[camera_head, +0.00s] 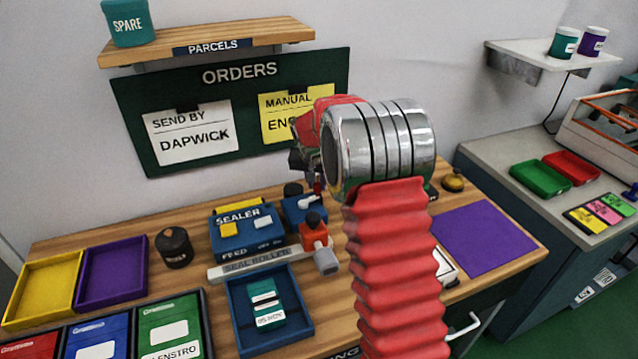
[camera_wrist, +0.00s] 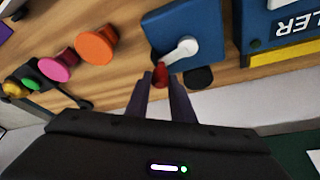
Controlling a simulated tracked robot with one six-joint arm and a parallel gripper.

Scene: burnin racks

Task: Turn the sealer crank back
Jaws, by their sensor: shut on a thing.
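The blue sealer (camera_head: 245,232) stands on the wooden bench, with its label and yellow parts facing me. Its crank is a pale lever (camera_head: 308,203) on a smaller blue box (camera_head: 292,210) at the sealer's right. In the wrist view the crank lever (camera_wrist: 184,48) runs from the blue box face (camera_wrist: 200,25) down to a red knob (camera_wrist: 161,74). My gripper (camera_wrist: 164,80) is shut on that knob, its two dark fingers on either side. In the head view my red and silver arm hides much of the gripper.
A blue tray (camera_head: 236,325) holds a teal packet (camera_head: 268,322). A dark pot (camera_head: 174,246) stands left. Orange (camera_wrist: 97,44) and pink (camera_wrist: 58,65) round items show in the wrist view.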

